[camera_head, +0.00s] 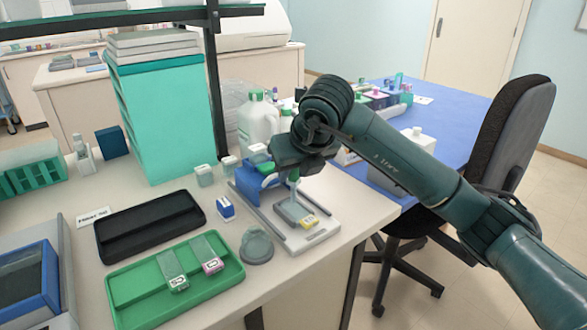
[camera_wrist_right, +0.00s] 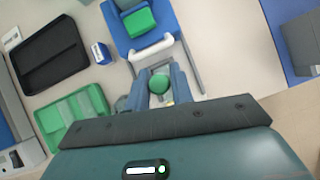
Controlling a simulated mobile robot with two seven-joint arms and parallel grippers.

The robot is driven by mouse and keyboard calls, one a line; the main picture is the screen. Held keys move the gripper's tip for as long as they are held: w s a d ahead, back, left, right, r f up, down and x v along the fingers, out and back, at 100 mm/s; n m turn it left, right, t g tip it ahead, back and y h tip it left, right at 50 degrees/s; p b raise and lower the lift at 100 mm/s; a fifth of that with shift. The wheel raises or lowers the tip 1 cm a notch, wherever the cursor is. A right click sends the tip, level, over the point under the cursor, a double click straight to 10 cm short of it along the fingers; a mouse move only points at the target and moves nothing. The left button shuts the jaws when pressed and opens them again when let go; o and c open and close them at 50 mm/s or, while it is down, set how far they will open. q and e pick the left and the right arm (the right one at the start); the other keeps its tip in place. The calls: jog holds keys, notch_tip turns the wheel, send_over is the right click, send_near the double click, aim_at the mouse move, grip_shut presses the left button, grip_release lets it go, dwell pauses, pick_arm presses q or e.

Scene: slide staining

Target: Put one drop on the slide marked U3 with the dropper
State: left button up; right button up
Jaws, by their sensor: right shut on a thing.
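My right gripper (camera_head: 291,170) is shut on the dropper (camera_head: 294,183), which points down over the small grey stand (camera_head: 318,238). In the wrist view, the dropper's round green top (camera_wrist_right: 159,84) sits between the two fingers (camera_wrist_right: 162,88). A slide with a yellow label (camera_head: 309,222) lies on the stand below the dropper tip; any gap between them is hard to judge. Two more slides, one with a white label (camera_head: 179,283) and one with a pink label (camera_head: 212,265), lie in the green tray (camera_head: 135,312). I cannot read U3 on any label. My left gripper is out of view.
A black tray (camera_head: 150,228), a small blue box (camera_head: 226,207) and a round translucent lid-like piece (camera_head: 256,246) lie left of the stand. A blue holder (camera_head: 247,183) and white bottles (camera_head: 259,125) stand behind it. The bench's right edge is close to the stand.

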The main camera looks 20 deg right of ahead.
jog(key=shift+f, duration=0.15)
jog(key=shift+f+b, duration=0.15)
jog(key=shift+b, duration=0.15)
jog(key=shift+f, duration=0.15)
dwell(0.5)
dwell(0.5)
jog(key=shift+f+b, duration=0.1)
jog(key=shift+b, duration=0.2)
dwell(0.4)
jog(key=shift+r+p, duration=1)
jog(key=shift+r, duration=0.7)
jog(key=shift+r+p, duration=1.1)
jog(key=shift+r, duration=0.8)
